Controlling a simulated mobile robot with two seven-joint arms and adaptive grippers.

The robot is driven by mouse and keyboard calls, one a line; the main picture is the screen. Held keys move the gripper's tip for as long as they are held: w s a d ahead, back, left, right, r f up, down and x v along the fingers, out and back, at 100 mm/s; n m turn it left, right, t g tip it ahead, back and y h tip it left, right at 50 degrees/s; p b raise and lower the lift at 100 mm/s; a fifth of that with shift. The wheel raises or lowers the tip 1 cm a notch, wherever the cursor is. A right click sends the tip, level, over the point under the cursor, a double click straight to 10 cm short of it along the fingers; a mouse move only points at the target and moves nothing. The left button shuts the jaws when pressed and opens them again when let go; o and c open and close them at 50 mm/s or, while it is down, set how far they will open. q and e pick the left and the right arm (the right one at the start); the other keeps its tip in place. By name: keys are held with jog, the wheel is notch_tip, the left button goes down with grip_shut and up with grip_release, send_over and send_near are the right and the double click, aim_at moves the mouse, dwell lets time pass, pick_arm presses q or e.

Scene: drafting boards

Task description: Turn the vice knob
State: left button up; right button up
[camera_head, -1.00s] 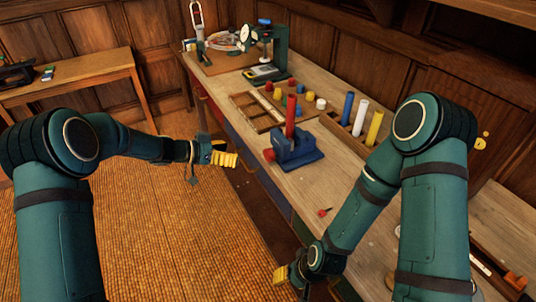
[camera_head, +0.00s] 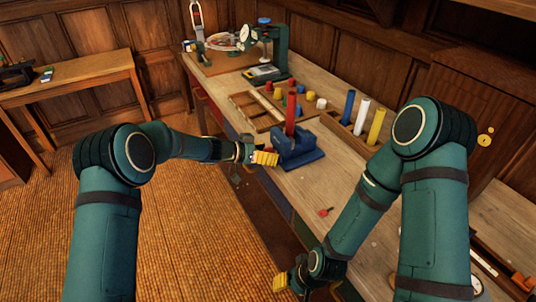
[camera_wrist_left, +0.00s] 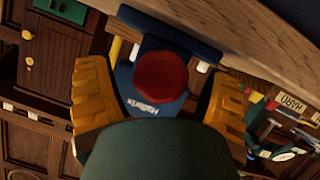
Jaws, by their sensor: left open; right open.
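The blue vice (camera_head: 296,146) stands on the workbench near its front edge, with a red cylinder (camera_head: 291,115) upright in it. In the left wrist view the vice's red knob (camera_wrist_left: 161,77) faces the camera, on the blue vice body (camera_wrist_left: 155,104). My left gripper (camera_head: 264,158) is in front of the vice at the bench's front edge. Its yellow fingers (camera_wrist_left: 158,98) are open on either side of the knob, with gaps showing. In the head view the gripper hides the knob. My right gripper (camera_head: 280,283) is open and empty, low at the bench's front.
Blue, white and yellow cylinders (camera_head: 362,117) stand in a rack behind the vice. A wooden tray (camera_head: 253,112) and several small coloured pieces lie left of it. A small red item (camera_head: 326,211) lies on the bench (camera_head: 310,185) to the right, with free room around it.

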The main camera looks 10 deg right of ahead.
pick_arm(q)
jog(key=c, duration=1.2)
jog(key=shift+s+m+t, duration=0.1)
jog(key=shift+m+t, duration=0.3)
jog(key=shift+m, duration=0.3)
jog(key=shift+f+m+t+y+b, duration=0.1)
jog(key=shift+m+t+y+b, duration=0.2)
jog(key=shift+m+b, duration=0.2)
jog(key=shift+f+m+t+b, duration=0.1)
jog(key=shift+m+t+b, duration=0.5)
jog(key=shift+b, duration=0.4)
jog(key=shift+s+m+t+b, duration=0.1)
jog(key=shift+m+t+b, duration=0.2)
jog(key=shift+m+b, duration=0.45)
